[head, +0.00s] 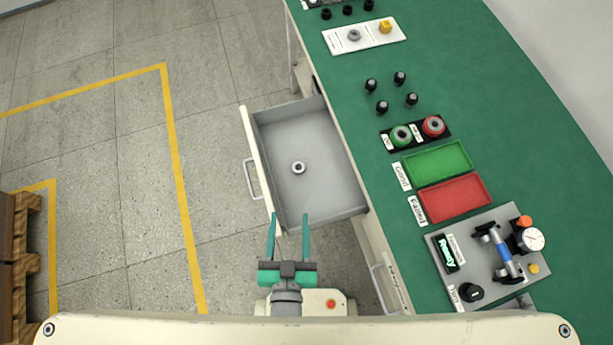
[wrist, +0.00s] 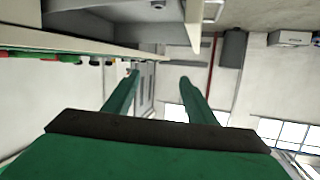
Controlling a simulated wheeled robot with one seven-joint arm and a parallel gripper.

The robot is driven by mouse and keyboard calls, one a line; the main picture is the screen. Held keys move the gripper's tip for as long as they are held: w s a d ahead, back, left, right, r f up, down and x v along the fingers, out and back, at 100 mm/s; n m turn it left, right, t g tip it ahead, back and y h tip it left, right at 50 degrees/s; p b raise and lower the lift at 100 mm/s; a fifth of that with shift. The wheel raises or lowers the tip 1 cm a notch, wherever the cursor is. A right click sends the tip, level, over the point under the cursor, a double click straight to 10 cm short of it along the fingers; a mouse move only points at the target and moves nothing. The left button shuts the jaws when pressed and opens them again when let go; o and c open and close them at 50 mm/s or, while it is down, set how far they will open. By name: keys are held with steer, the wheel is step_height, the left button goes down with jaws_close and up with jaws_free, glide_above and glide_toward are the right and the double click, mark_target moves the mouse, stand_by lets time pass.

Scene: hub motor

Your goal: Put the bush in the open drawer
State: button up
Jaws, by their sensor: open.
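The bush (head: 298,168), a small light-grey ring with a dark hole, lies on the floor of the open drawer (head: 332,177), near its middle. The drawer is pulled out to the left from under the green bench. My gripper (head: 288,218) is at the drawer's near end, below the bush in the head view. Its two teal fingers are apart, with nothing between them.
The green bench top (head: 470,95) carries a green tray (head: 438,161), a red tray (head: 454,197), two round buttons, several black pegs and a grey gauge fixture (head: 490,262). A wooden pallet (head: 18,250) stands at the left. The floor left of the drawer is clear.

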steer(key=s+d+r, duration=0.2)
steer(key=s+d, duration=0.2)
steer(key=s, duration=0.1)
steer(key=shift+s+d+r+n, duration=0.15)
steer(key=shift+s+r+n, duration=0.1)
steer(key=shift+s+n, duration=0.15)
